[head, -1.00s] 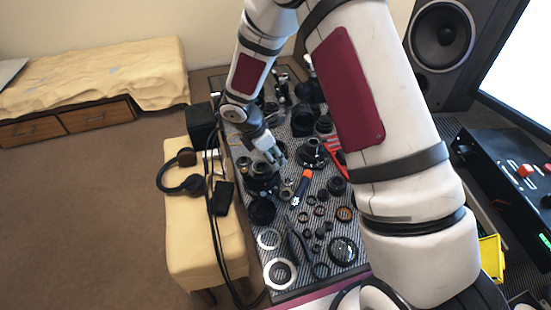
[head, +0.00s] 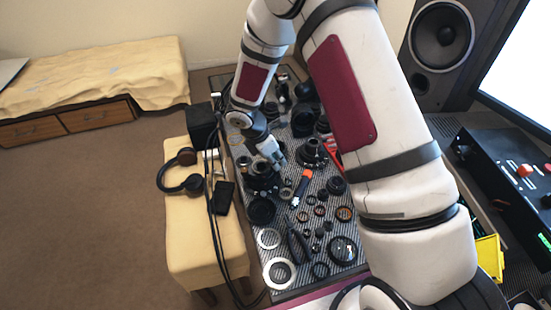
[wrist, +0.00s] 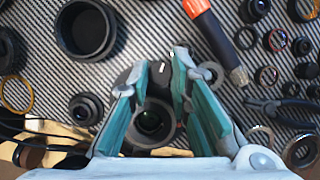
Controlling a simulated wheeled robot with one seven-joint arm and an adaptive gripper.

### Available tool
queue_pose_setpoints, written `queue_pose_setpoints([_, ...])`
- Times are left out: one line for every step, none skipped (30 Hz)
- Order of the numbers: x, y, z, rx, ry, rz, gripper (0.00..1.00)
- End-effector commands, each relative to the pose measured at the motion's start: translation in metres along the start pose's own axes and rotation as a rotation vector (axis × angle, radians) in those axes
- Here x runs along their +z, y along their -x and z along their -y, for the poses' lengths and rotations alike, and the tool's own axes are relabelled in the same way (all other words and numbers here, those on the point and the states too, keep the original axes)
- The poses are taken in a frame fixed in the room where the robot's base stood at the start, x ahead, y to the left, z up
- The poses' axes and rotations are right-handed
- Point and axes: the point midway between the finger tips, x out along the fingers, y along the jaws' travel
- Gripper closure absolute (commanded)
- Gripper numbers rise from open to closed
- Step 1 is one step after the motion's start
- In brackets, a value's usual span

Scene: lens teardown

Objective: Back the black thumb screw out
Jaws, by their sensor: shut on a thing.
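My gripper (wrist: 160,62) has its two teal-padded fingers closed around a small dark knob with a white mark, the black thumb screw (wrist: 160,74), in the wrist view. Below it, between the fingers, lies a round lens barrel (wrist: 150,122) with dark glass, partly hidden by the fingers. Whether the screw still sits in the barrel's thread cannot be told. In the head view my gripper (head: 277,160) points down at the cluster of lens parts on the left side of the striped mat; the screw is too small to make out there.
The striped mat (head: 288,222) is crowded with rings, barrels and tools. An orange-and-black screwdriver (wrist: 215,40) lies just right of my fingers. A large black ring (wrist: 85,28) is up left. Headphones (head: 190,183) lie on the yellow bench at the left.

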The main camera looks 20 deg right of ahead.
Motion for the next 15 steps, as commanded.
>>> queue_pose_setpoints([0.0000,0.0003,0.0000,0.003,0.008,0.000,1.00])
queue_pose_setpoints([0.0000,0.0003,0.0002,0.006,0.015,0.001,1.00])
queue_pose_setpoints([0.0000,0.0003,0.0004,0.010,0.026,0.000,1.00])
queue_pose_setpoints([-0.0002,0.0003,0.0006,0.014,0.036,0.000,1.00])
queue_pose_setpoints([-0.0004,0.0004,0.0006,0.019,0.047,0.000,1.00])
queue_pose_setpoints([-0.0004,0.0005,0.0006,0.027,0.065,0.000,1.00])
queue_pose_setpoints([-0.0004,0.0005,0.0009,0.033,0.080,0.000,1.00])
queue_pose_setpoints([-0.0007,0.0005,0.0011,0.040,0.097,-0.001,1.00])
queue_pose_setpoints([-0.0005,0.0003,0.0016,0.049,0.123,0.000,1.00])
queue_pose_setpoints([-0.0002,0.0003,0.0019,0.057,0.141,0.000,1.00])
queue_pose_setpoints([-0.0001,0.0003,0.0018,0.066,0.161,0.000,1.00])
queue_pose_setpoints([0.0000,0.0004,0.0021,0.078,0.191,0.000,1.00])
queue_pose_setpoints([-0.0003,0.0005,0.0023,0.087,0.214,0.000,1.00])
queue_pose_setpoints([-0.0001,0.0005,0.0024,0.097,0.236,0.000,1.00])
queue_pose_setpoints([-0.0001,0.0005,0.0023,0.110,0.266,0.000,1.00])
